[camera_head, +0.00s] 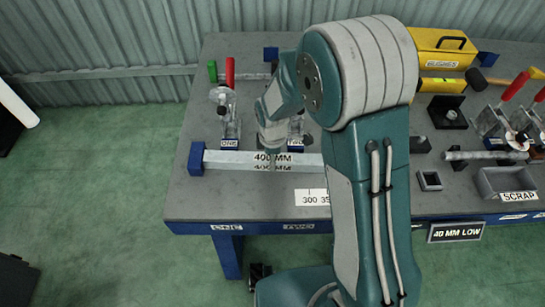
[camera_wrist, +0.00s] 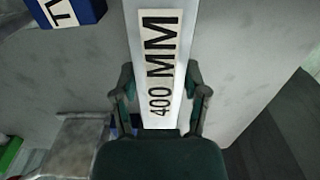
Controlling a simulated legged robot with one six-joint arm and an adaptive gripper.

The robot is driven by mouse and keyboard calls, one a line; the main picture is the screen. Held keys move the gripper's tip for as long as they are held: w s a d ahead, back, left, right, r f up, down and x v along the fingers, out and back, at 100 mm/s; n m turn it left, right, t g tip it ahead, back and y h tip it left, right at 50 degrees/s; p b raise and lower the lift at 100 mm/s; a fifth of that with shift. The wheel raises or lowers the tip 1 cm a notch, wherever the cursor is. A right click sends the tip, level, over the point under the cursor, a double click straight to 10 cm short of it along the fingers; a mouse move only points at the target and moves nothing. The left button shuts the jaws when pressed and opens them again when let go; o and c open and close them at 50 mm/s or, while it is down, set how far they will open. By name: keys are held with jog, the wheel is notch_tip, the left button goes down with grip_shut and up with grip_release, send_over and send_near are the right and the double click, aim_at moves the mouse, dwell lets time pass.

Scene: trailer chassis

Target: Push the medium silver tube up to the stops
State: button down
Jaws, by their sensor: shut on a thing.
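A silver square tube (camera_head: 225,160) marked 400 MM lies across the left part of the workbench in the head view. Its left end is at a blue block (camera_head: 196,158); I cannot tell whether they touch. Its right part is hidden behind my arm. In the wrist view the tube (camera_wrist: 155,60) runs up from between the fingers of my gripper (camera_wrist: 162,97). My gripper is shut on the tube near its label.
Two toggle clamps stand behind the tube on blue blocks marked ONE (camera_head: 229,143) and TWO (camera_head: 296,142). The TWO block also shows in the wrist view (camera_wrist: 70,12). A scrap tray (camera_head: 507,182), a yellow box (camera_head: 442,48) and more clamps stand to the right.

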jog(key=shift+w+a, duration=0.1)
jog(key=shift+w, duration=0.5)
dwell(0.3)
jog(key=shift+c, duration=0.2)
grip_release()
notch_tip(320, 180, up, 12)
dwell(0.4)
